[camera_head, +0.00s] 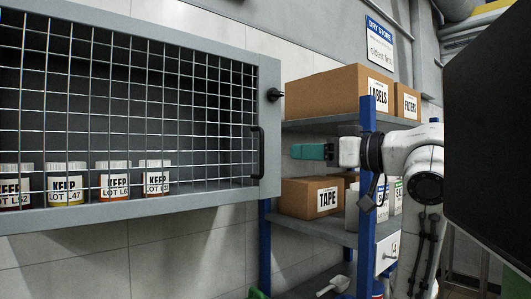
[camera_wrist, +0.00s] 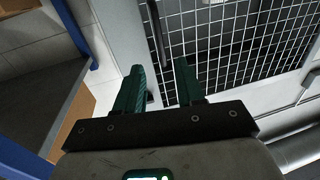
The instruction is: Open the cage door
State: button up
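The cage door (camera_head: 268,130) is a grey frame with wire mesh on a wall-mounted cage at left, and it looks shut. A black vertical bar handle (camera_head: 258,152) is on its right edge, with a black knob (camera_head: 274,94) above it. My gripper (camera_head: 297,151) is to the right of the handle, at about its height, with teal fingers pointing left. In the wrist view my gripper (camera_wrist: 160,67) has its fingers apart with nothing between them. The handle (camera_wrist: 157,35) lies ahead of the fingertips there, and the mesh door spreads to the right.
Several white-lidded jars (camera_head: 115,180) labelled KEEP stand inside the cage. Right of the cage is a blue-post shelf (camera_head: 367,200) with cardboard boxes (camera_head: 325,92) and a TAPE box (camera_head: 310,198), close behind my gripper. A large dark panel (camera_head: 490,130) fills the right edge.

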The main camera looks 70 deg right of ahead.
aim_at(270, 152)
jog(key=p+x, duration=0.2)
jog(key=x, duration=0.8)
jog(key=shift+f, duration=0.15)
grip_shut()
dwell(0.4)
